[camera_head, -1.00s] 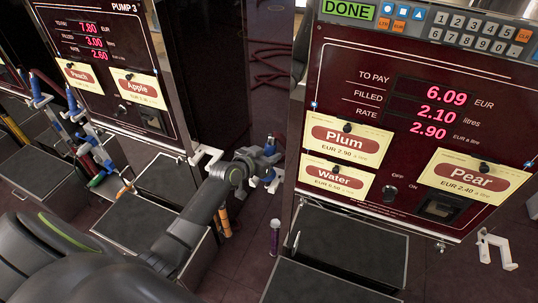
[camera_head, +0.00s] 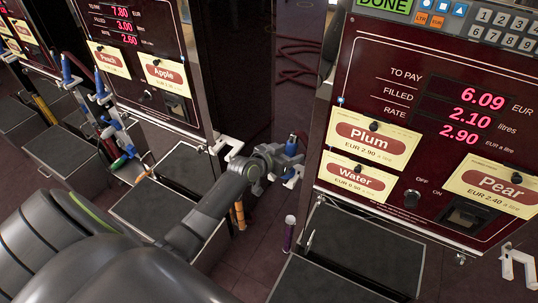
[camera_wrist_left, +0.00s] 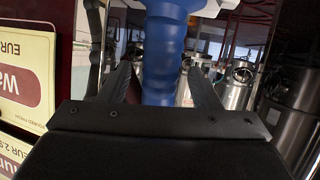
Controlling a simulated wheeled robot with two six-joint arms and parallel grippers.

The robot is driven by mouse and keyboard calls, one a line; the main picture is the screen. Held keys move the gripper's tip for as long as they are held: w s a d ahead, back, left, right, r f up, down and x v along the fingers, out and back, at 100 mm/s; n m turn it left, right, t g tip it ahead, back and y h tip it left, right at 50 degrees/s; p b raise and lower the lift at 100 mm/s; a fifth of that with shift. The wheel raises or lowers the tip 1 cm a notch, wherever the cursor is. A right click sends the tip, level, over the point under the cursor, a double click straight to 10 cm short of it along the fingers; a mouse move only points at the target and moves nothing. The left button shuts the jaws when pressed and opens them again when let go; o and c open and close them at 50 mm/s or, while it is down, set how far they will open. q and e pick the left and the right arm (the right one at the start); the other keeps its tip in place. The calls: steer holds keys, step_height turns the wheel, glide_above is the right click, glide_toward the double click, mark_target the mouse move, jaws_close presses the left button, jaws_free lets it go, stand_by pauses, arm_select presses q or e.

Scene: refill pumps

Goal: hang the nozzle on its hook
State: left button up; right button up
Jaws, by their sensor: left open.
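The blue nozzle (camera_head: 292,146) is upright at the left side of the pump that shows Plum, Water and Pear. A white hook (camera_head: 294,177) is right by it; the contact between them is too small to make out. My left gripper (camera_head: 278,160) is at the nozzle. In the left wrist view, the blue nozzle grip (camera_wrist_left: 163,60) stands between my two dark open fingers, with a visible gap at the right finger. My right gripper is not in view.
An empty white hook (camera_head: 518,264) is on the pump's right side, and another white bracket (camera_head: 226,147) is on pump 3. Dark step boxes (camera_head: 352,247) sit before the pumps. Several nozzles hang at the left.

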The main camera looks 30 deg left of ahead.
arm_select(q)
steer(key=v, duration=1.6)
steer(key=shift+s+r, duration=0.15)
steer(key=shift+s, duration=0.15)
steer(key=shift+a, duration=0.1)
steer(key=s+a+f+n+g+y, duration=0.1)
steer(key=a+f, duration=0.2)
steer(key=f, duration=0.4)
steer(key=s+a+f+n+g+y, duration=0.1)
steer(key=a+f+y, duration=0.15)
steer(key=f, duration=0.55)
steer(key=s+a+f+n+g, duration=0.1)
steer(key=s+f+g, duration=0.1)
steer(key=s+f, duration=0.5)
steer(key=s+a+f+g, duration=0.1)
steer(key=s+f+g, duration=0.15)
steer(key=f, duration=0.75)
steer(key=s+d+f+g, duration=0.1)
steer(key=s+d+f, duration=0.2)
steer(key=s, duration=0.6)
steer(key=s+d+f+g, duration=0.2)
steer(key=s+f, duration=0.6)
steer(key=s, duration=0.1)
steer(key=s+d+f+m+g, duration=0.1)
steer(key=s+d+f+g, duration=0.1)
steer(key=s+f, duration=0.4)
steer(key=s+d, duration=0.1)
steer(key=s, duration=0.2)
steer(key=shift+d, duration=0.35)
steer(key=shift+g+y, duration=0.25)
